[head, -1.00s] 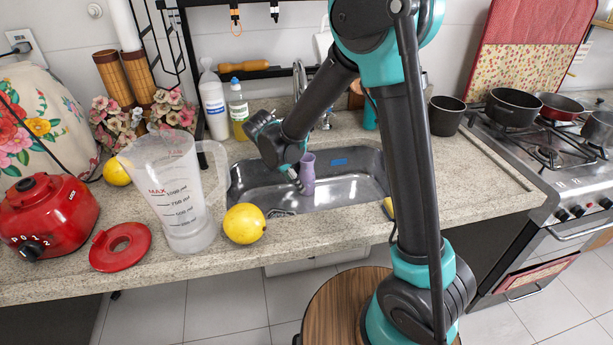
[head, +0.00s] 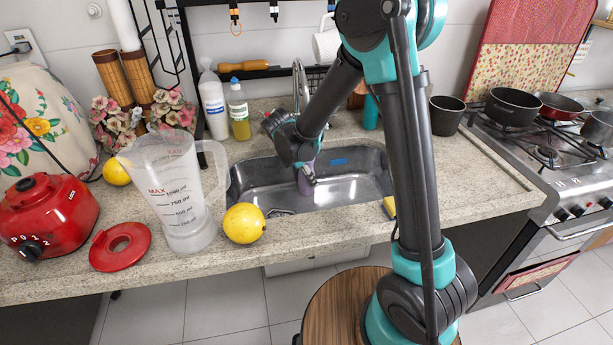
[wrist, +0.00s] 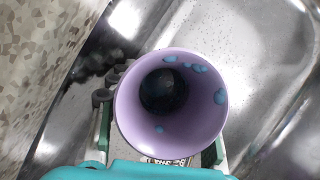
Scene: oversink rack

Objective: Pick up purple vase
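The purple vase (wrist: 190,127) stands in the sink. The wrist view looks down into its round, flared mouth, which has blue spots inside. In the head view only a strip of the vase (head: 307,168) shows, mostly behind my gripper (head: 306,182). In the wrist view, parts of my gripper (wrist: 160,140) show at the left and right of the vase, lower than its rim. The rim hides the fingertips and the vase's body, so I cannot tell whether the fingers touch it.
The metal sink (head: 350,190) surrounds the vase, with its walls close to my gripper. A yellow lemon (head: 244,223) and a clear measuring jug (head: 185,205) stand on the counter at the left. Soap bottles (head: 239,110) and the faucet (head: 299,80) are behind.

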